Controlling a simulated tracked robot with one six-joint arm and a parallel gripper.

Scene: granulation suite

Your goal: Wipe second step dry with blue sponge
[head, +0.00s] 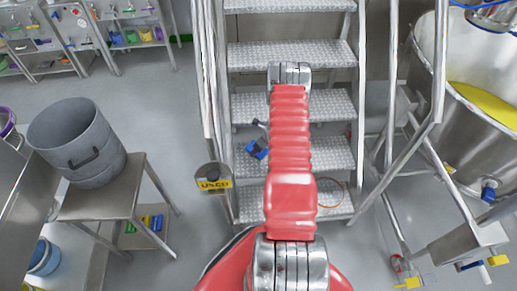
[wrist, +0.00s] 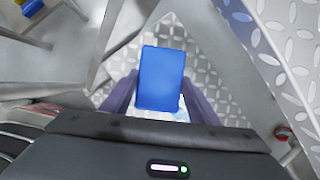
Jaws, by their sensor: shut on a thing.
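The blue sponge (wrist: 162,80) is held between the two fingers of my gripper (wrist: 157,98) in the wrist view. In the head view the sponge (head: 257,150) shows just left of my red arm, in front of the metal stairs. My gripper (head: 262,136) is partly hidden by the arm. The second step (head: 325,152) from the bottom is diamond-plate metal, and the sponge appears over its left part. I cannot tell whether the sponge touches it. A pale bluish patch (wrist: 181,112) shows beside the sponge; I cannot tell whether it is water or a reflection.
Stair rails (head: 208,75) stand on both sides. A bin labelled USED (head: 213,184) is left of the stairs. A steel vessel (head: 470,130) stands right; a grey pot (head: 75,140) sits on a table left.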

